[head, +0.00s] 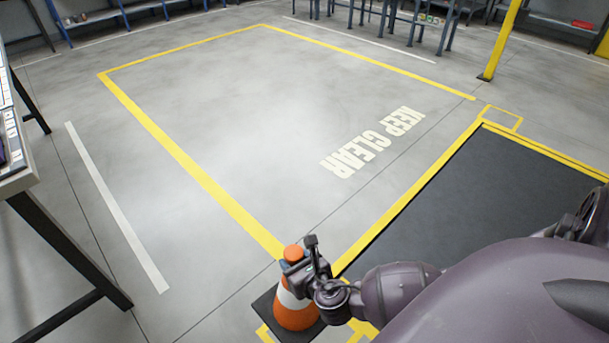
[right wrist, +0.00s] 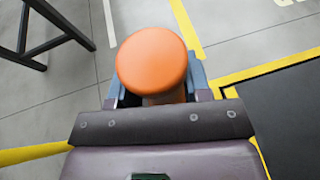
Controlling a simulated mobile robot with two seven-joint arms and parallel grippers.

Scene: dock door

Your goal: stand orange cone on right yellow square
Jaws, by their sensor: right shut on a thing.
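The orange cone (head: 292,315), with a white band and a black square base, is at the bottom middle of the head view. My right gripper (head: 297,268) is shut around its upper part, just below the orange tip. In the right wrist view the round orange top (right wrist: 151,59) rises between the fingers. One small yellow-outlined square (head: 265,333) shows partly beneath the cone's base; I cannot tell whether the base touches the floor. Another small yellow square (head: 520,124) lies empty farther off at the right, by the dark mat's far corner. My left gripper is not in view.
A dark mat (head: 490,200) edged in yellow lies right of the large yellow floor outline (head: 190,168) with KEEP CLEAR lettering, which is empty. A table (head: 60,240) stands at the left. A yellow post (head: 503,40) stands beyond the far square.

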